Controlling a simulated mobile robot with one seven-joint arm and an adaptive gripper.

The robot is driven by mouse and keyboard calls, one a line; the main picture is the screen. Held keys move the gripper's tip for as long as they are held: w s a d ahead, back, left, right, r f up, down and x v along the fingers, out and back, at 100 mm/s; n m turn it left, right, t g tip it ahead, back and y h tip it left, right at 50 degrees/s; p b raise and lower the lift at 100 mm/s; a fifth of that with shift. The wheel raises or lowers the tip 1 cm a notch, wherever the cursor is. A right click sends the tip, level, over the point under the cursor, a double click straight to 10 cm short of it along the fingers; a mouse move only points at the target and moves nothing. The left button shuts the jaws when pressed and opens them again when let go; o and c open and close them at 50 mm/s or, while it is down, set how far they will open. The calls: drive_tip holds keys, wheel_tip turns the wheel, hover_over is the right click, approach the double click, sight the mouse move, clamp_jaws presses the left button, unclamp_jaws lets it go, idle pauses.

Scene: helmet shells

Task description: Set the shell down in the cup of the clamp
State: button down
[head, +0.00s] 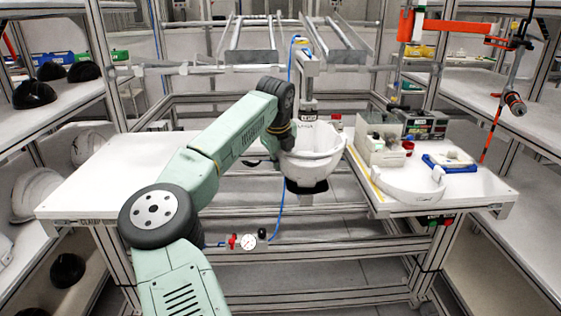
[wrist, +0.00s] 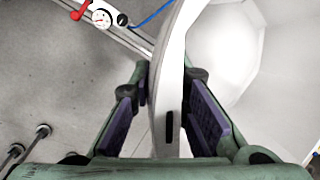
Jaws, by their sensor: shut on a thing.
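The white shell (head: 312,162) hangs open side up, like a bowl, in the middle gap between the two tables in the head view. In the wrist view its rim wall (wrist: 170,70) runs between the purple pads of my gripper (wrist: 168,112), and its pale inside shows to the right. My gripper is shut on the left rim.
A white table (head: 85,190) is bare at left. The right table (head: 480,190) holds a white curved piece (head: 408,185), a blue tray (head: 450,163) and boxes. A gauge (head: 248,241) with a blue hose is on the front rail. Shelves with dark and white shells stand at left.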

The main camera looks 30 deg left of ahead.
drive_tip(key=shift+f, duration=0.15)
idle(0.5)
drive_tip(key=c, duration=1.5)
unclamp_jaws()
drive_tip(key=shift+o, duration=0.2)
drive_tip(key=v, duration=1.2)
